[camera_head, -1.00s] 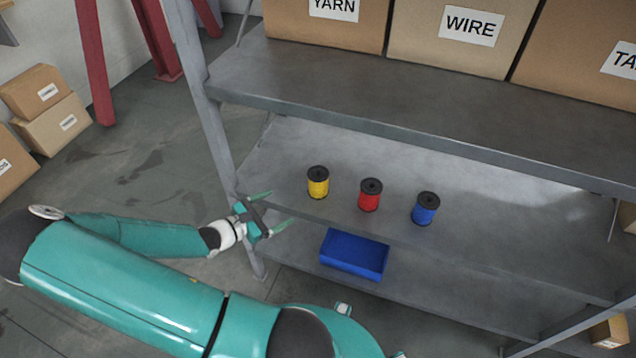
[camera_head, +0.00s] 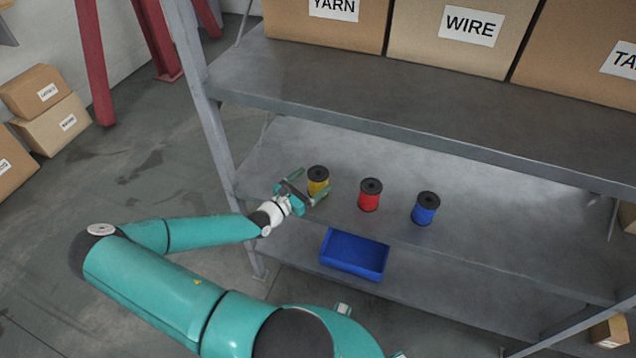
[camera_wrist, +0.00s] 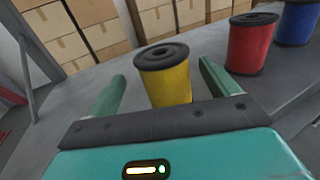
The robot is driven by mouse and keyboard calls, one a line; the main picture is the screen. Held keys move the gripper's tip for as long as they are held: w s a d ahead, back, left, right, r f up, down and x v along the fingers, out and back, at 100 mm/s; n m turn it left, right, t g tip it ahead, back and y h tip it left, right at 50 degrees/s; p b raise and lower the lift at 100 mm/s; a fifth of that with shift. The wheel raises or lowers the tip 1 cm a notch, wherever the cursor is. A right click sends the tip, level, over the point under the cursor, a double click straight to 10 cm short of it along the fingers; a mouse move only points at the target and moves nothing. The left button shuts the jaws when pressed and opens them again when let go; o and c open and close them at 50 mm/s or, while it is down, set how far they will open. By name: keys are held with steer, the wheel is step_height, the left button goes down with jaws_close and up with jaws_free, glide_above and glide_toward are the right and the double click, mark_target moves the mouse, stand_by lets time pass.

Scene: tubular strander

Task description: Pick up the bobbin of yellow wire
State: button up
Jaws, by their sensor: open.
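The bobbin of yellow wire (camera_head: 318,177) stands upright on the middle shelf, with a black top flange. In the head view my gripper (camera_head: 308,185) is at its near left side and hides part of its lower body. In the wrist view the yellow bobbin (camera_wrist: 168,78) stands ahead between the two green fingers of my gripper (camera_wrist: 162,90), which are spread apart. The fingers do not appear closed on it; how far they reach past its sides is hard to tell.
A red bobbin (camera_head: 370,195) and a blue bobbin (camera_head: 425,208) stand to the right on the same shelf. A blue bin (camera_head: 354,254) sits on the shelf below. The upper shelf (camera_head: 400,103) with cardboard boxes overhangs behind. A grey post (camera_head: 212,120) stands at left.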

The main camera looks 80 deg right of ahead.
mark_target(322, 174)
steer(key=x, duration=0.5)
steer(key=shift+s, duration=0.3)
steer(key=c, duration=1.2)
steer(key=shift+c, duration=0.5)
steer(key=shift+r, duration=0.15)
